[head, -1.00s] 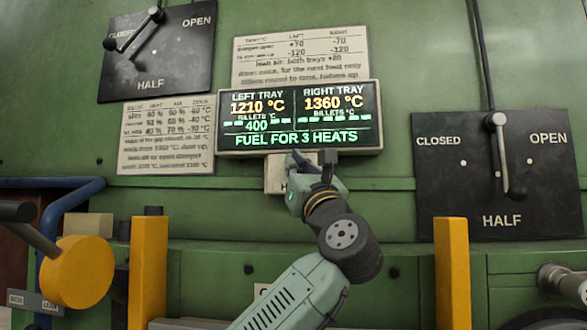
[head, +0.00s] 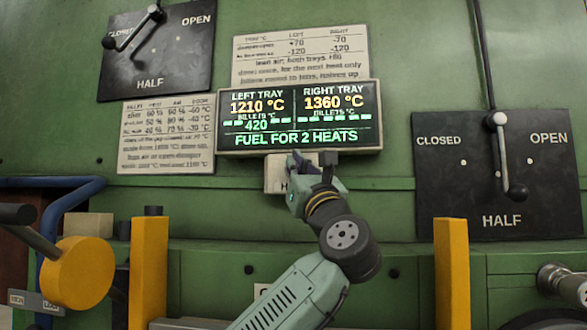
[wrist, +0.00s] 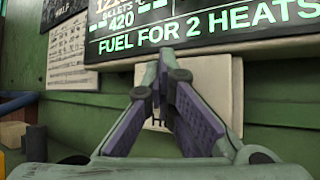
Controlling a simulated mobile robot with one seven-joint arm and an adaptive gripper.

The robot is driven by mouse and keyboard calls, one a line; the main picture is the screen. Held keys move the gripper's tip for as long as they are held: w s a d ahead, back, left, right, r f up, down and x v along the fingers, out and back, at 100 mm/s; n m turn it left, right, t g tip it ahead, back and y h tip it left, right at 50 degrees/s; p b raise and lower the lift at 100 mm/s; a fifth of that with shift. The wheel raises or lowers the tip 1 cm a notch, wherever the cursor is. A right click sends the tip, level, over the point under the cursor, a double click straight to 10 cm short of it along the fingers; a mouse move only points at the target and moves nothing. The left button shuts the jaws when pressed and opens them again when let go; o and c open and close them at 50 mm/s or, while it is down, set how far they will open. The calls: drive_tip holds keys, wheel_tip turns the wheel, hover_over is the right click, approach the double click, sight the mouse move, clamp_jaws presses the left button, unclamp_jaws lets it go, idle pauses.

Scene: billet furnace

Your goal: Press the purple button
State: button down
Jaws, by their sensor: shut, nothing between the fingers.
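My gripper (head: 300,163) is shut and empty, its fingertips meeting in front of a pale plate (head: 277,175) below the display. In the wrist view my gripper (wrist: 161,66) covers the middle of the plate (wrist: 218,78), and part of a letter like H shows between the fingers. No purple button can be made out; the gripper hides the plate's centre. I cannot tell whether the tips touch anything. The display (head: 299,118) reads left tray 1210 °C, right tray 1360 °C, 420, and FUEL FOR 2 HEATS.
A lever on a black panel (head: 455,190) at right points to HALF. Another panel (head: 180,60) at upper left has its lever towards CLOSED. Yellow posts (head: 149,270) (head: 452,270) stand on both sides of my arm. A yellow round part (head: 80,272) is at left.

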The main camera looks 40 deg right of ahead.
drive_tip(key=shift+a, duration=0.1)
drive_tip(key=shift+s+a+f+b, duration=0.1)
drive_tip(key=shift+s+a+b, duration=0.2)
drive_tip(key=shift+s+a, duration=0.25)
drive_tip(key=s+a+b, duration=0.1)
drive_tip(key=a, duration=0.1)
drive_tip(key=s+a, duration=0.1)
drive_tip(key=s, duration=0.1)
drive_tip(key=shift+a+b, duration=0.35)
drive_tip(key=shift+a, duration=0.05)
drive_tip(key=shift+s, duration=0.1)
idle(1.0)
